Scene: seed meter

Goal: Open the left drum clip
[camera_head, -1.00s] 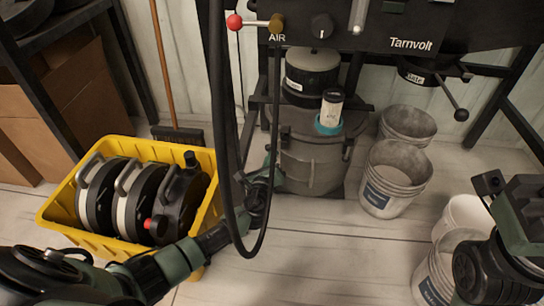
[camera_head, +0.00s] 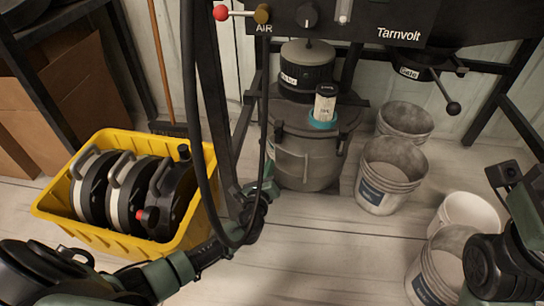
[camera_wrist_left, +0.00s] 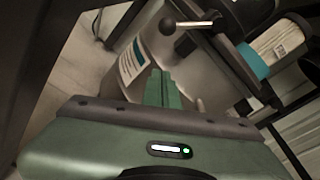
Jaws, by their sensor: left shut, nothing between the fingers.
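The grey drum (camera_head: 305,165) stands on the floor under the machine, with a dark lidded canister on top. It also shows in the left wrist view (camera_wrist_left: 140,50), with a label on its side. A metal lever with a dark ball end (camera_wrist_left: 168,26) lies across the drum's upper side there; I cannot tell whether it is the left drum clip. My left gripper (camera_head: 270,168) is at the drum's left side, partly behind hoses. Its green fingers (camera_wrist_left: 165,75) are together and empty, pointing at the drum, below the ball. I cannot tell whether they touch it. My right gripper's fingers are not visible.
Black hoses (camera_head: 205,170) hang in front of my left forearm. Grey buckets (camera_head: 385,180) stand right of the drum, and white buckets (camera_head: 465,215) near my right arm. A white-labelled cylinder in a blue-green ring (camera_head: 322,122) sits atop the drum.

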